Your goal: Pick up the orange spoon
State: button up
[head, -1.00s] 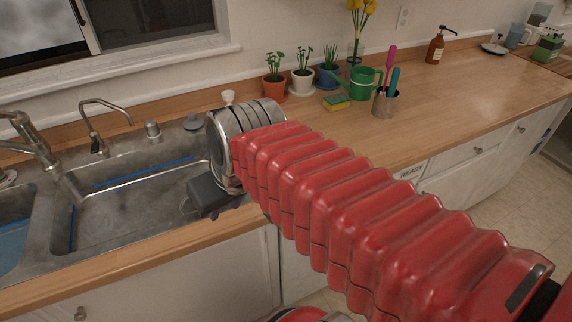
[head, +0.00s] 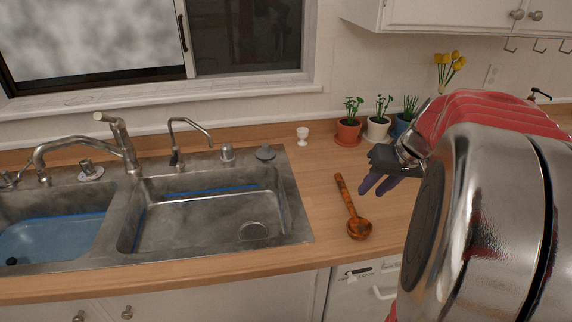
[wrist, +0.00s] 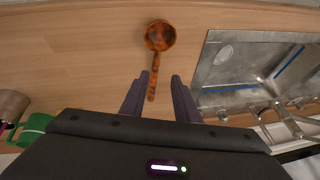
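The orange-brown spoon (head: 350,208) lies on the wooden counter to the right of the sink, its bowl toward the counter's front edge. My gripper (head: 372,188) is to the right of the spoon in the head view, apart from it in the picture. In the wrist view the spoon (wrist: 157,52) has its bowl past the fingertips, and its handle end shows in the gap between the two dark fingers of my gripper (wrist: 162,80). The fingers are open with nothing gripped. The height of the fingers above the handle is hard to tell.
A double metal sink (head: 215,215) with faucets is left of the spoon. A small white egg cup (head: 302,136) and potted plants (head: 348,130) stand along the back wall. The counter around the spoon is clear.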

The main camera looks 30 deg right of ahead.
jog(key=shift+s+d+f, duration=0.1)
jog(key=shift+d, duration=0.45)
send_over(354, 209)
jog(key=s, duration=0.3)
jog(key=shift+w+d+f, duration=0.1)
jog(key=shift+w+f, duration=0.05)
jog(key=shift+f, duration=1.8)
jog(key=shift+w+f, duration=0.1)
jog(key=shift+f, duration=1.85)
jog(key=shift+x, duration=2.6)
jog(key=shift+c, duration=0.6)
grip_shut()
